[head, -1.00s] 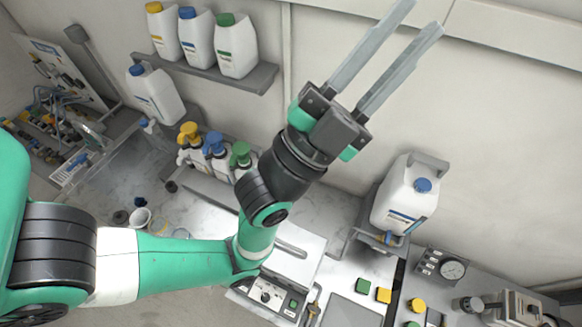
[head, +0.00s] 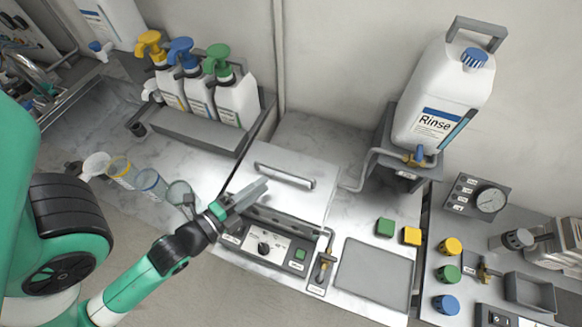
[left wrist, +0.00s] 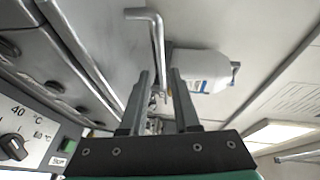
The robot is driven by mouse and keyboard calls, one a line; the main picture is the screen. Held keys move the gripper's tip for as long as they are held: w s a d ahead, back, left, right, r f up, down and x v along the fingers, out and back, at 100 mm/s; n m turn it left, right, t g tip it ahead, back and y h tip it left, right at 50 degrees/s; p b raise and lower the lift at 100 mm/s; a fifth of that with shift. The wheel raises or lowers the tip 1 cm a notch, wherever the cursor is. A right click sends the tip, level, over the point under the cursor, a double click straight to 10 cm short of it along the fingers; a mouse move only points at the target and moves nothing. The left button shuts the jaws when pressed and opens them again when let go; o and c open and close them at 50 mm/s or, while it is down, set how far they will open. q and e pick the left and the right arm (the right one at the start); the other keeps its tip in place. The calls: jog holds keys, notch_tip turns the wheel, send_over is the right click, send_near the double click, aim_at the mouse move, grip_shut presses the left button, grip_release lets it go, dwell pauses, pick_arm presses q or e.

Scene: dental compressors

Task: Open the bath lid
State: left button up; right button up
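The bath (head: 265,245) stands at the middle of the bench, with a knob, a label and a green button on its front panel. Its grey lid (head: 300,205) lies flat on top and looks closed. A bar handle (head: 285,175) runs across the lid; in the left wrist view the handle (left wrist: 157,45) shows beyond and between the fingers. My left gripper (head: 263,188) is low over the lid's front left part, in front of the handle. Its fingers (left wrist: 160,78) are apart with nothing held; contact with the lid cannot be told. My right gripper is out of view.
Pump bottles (head: 198,95) stand on a rack at the back left. A Rinse container (head: 440,100) stands on a raised stand at the back right. Cups (head: 150,182) are left of the bath. A small tap (head: 322,268) and a grey mat (head: 373,275) lie right.

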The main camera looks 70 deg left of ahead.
aim_at(291, 164)
pick_arm(q)
jog(key=x, duration=1.1)
jog(key=shift+w, duration=0.25)
grip_shut()
dwell(0.8)
